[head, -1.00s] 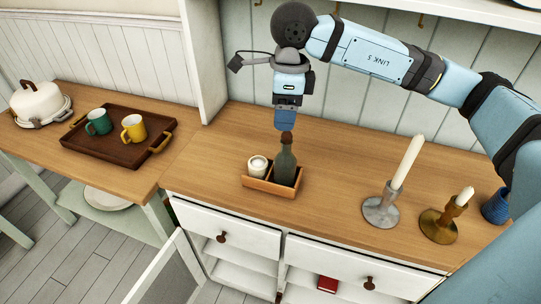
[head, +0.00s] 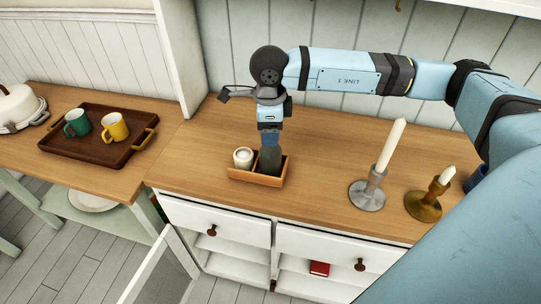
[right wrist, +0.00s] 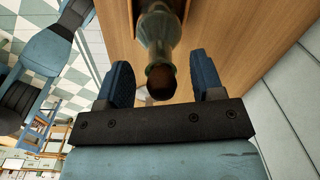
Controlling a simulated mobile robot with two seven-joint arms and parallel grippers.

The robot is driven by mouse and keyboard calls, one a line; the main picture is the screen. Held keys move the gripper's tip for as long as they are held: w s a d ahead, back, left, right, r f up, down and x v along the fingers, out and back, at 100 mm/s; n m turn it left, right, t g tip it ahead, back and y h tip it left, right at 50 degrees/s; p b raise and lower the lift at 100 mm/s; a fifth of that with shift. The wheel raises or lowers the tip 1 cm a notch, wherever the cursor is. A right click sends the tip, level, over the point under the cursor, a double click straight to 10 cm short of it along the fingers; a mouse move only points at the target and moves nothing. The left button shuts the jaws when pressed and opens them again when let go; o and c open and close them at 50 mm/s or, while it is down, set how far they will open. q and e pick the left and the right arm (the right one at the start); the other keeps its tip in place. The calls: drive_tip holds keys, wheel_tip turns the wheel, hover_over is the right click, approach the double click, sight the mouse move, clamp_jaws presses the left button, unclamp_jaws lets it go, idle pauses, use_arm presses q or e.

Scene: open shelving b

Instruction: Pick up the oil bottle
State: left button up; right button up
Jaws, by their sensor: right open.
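The oil bottle (head: 270,160) is dark green glass and stands upright in the right part of a small wooden caddy (head: 257,179) on the wooden counter. My right gripper (head: 269,141) is directly above it, pointing down, and hides its upper part in the head view. In the right wrist view the bottle (right wrist: 160,40), with its brown stopper, sits between the two blue fingers of the open gripper (right wrist: 166,82). Gaps show on both sides of the neck. My left gripper is not in view.
A silver candlestick (head: 368,193) and a brass one (head: 425,205) stand to the right. A tray (head: 95,150) with two mugs is at left. The counter behind the caddy is clear.

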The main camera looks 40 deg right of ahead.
wheel_tip(320, 180, down, 2)
drive_tip(key=shift+f, duration=0.1)
clamp_jaws()
drive_tip(key=shift+r, duration=0.2)
